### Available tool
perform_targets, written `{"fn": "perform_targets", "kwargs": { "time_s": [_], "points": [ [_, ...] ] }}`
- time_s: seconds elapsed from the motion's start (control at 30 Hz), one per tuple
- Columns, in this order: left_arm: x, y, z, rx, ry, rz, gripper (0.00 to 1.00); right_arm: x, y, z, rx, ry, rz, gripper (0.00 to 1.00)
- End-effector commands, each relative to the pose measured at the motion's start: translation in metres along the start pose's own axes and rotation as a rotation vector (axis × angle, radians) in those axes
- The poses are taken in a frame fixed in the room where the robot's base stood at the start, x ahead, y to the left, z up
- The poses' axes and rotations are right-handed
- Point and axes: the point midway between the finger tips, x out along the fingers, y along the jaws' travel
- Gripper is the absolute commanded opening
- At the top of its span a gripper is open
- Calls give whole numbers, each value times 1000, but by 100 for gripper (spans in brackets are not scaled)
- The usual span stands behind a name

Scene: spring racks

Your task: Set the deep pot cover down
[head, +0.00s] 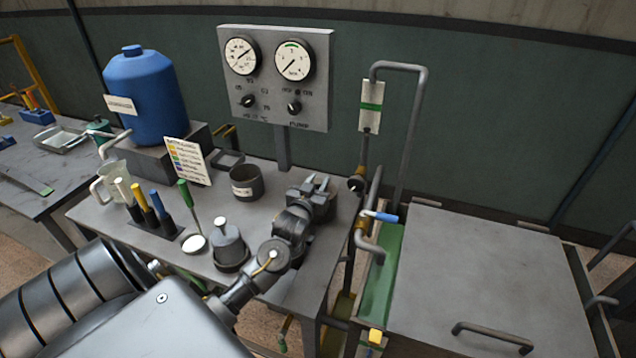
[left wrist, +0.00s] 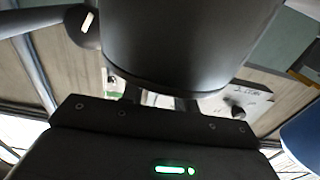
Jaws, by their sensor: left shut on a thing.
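My left gripper (head: 316,190) is over the right part of the grey bench, to the right of the open dark pot. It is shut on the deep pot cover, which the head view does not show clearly. In the left wrist view a large dark, smooth round body (left wrist: 185,45), which I take to be the cover, fills the top middle and hides the fingertips. The open dark pot (head: 246,183) with a white label stands upright on the bench. A grey lidded vessel (head: 229,245) with a white knob stands nearer me. My right gripper is not in view.
The bench (head: 270,172) holds a blue barrel (head: 147,95), a clear jug (head: 112,182), a rack of coloured handles (head: 150,210) and a sign card (head: 187,162). A gauge panel (head: 277,75) rises behind. Pipes (head: 398,140) and a grey-topped cabinet (head: 480,270) stand right.

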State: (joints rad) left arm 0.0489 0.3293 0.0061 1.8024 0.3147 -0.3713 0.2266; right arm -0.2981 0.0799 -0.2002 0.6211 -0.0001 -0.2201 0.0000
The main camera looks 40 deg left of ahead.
Motion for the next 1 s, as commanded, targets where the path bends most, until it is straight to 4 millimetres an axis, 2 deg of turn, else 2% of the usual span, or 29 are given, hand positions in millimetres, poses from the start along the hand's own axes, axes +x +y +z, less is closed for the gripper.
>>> {"fn": "perform_targets", "kwargs": {
  "time_s": [0.03, 0.13, 0.57, 1.0],
  "points": [
    [0, 0, 7, 0, 3, 0, 0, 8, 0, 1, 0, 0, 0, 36],
    [0, 0, 10, 0, 3, 0, 0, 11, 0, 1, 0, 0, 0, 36],
    [0, 0, 10, 0, 3, 0, 0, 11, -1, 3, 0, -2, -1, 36],
    [0, 0, 18, 0, 3, 0, 0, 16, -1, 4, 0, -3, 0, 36]
  ]
}}
